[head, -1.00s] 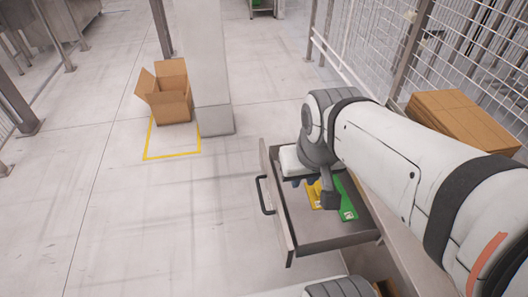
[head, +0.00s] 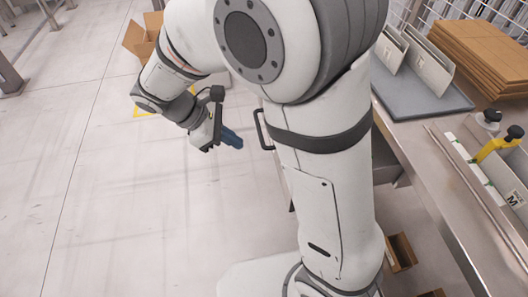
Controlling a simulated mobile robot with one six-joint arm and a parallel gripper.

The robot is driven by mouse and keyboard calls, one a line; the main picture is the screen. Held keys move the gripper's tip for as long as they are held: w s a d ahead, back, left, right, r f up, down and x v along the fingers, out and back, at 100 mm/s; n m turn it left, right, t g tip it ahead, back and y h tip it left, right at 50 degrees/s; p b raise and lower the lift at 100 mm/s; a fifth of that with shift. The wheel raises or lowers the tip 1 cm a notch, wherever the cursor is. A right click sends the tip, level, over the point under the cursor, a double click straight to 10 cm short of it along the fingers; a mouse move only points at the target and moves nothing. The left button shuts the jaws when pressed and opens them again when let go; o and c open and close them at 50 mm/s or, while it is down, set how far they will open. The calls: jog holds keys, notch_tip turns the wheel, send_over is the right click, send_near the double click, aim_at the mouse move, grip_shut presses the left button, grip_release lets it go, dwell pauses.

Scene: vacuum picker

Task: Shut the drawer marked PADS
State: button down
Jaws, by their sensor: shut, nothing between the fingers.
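The drawer's dark handle (head: 262,130) shows just left of my upright arm link. The rest of the drawer is almost wholly hidden behind my arm, so its contents and how far it stands out cannot be seen now. No PADS marking is readable. My gripper (head: 232,138), with blue fingers, is shut and empty. In the picture it is a little left of the handle, with a gap between them, and its fingers point right towards it.
A metal bench (head: 440,190) runs along the right, with a grey mat (head: 425,95), stacked cardboard (head: 480,50) and a yellow-handled item (head: 497,145). Small cardboard boxes (head: 402,250) sit below it. An open carton (head: 140,45) stands on the floor.

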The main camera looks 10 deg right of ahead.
notch_tip(320, 180, down, 3)
jog(key=a+n+h+b, duration=0.1)
jog(key=a+n, duration=0.1)
jog(key=d+r+b+x, duration=0.2)
jog(key=x, duration=1)
jog(key=shift+w+f+t, duration=0.2)
jog(key=shift+w+t, duration=0.1)
jog(key=shift+w, duration=0.3)
jog(key=shift+d, duration=0.25)
